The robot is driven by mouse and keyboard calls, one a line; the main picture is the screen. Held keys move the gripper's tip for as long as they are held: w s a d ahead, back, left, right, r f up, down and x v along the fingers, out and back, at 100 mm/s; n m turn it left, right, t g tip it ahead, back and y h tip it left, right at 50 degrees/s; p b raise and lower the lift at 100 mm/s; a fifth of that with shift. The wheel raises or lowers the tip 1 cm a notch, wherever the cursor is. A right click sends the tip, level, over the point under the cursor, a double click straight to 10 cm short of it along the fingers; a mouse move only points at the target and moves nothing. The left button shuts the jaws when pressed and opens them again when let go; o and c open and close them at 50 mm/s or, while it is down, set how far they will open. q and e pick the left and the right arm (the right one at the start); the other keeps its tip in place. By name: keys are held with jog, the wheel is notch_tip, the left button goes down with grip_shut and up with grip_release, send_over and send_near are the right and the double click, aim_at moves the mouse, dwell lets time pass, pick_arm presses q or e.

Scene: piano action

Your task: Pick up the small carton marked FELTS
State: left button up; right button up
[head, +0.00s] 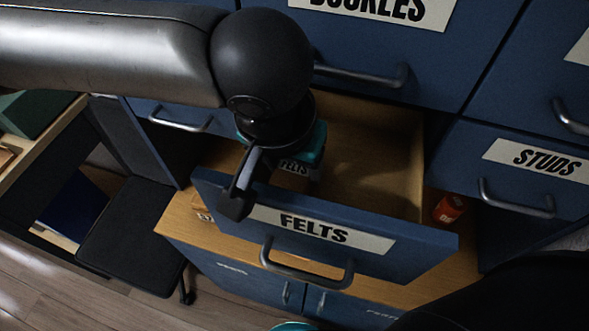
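A small teal carton (315,148) with a white FELTS label sits inside the open drawer (405,240), toward its left side; the drawer front also bears a FELTS label. My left gripper (246,182) points down over the carton and hides much of it. One finger shows at the carton's front left, close to the drawer front; the other finger is hidden. I cannot tell whether the fingers touch the carton or how far apart they are. My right gripper is not in view.
The drawer's right part is empty. A red can (448,209) stands on the wooden ledge to the right of the drawer. Closed blue drawers, one marked STUDS (545,160), surround it. A black stool (135,235) stands at left.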

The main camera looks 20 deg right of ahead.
pick_arm(q)
jog(key=c, duration=0.8)
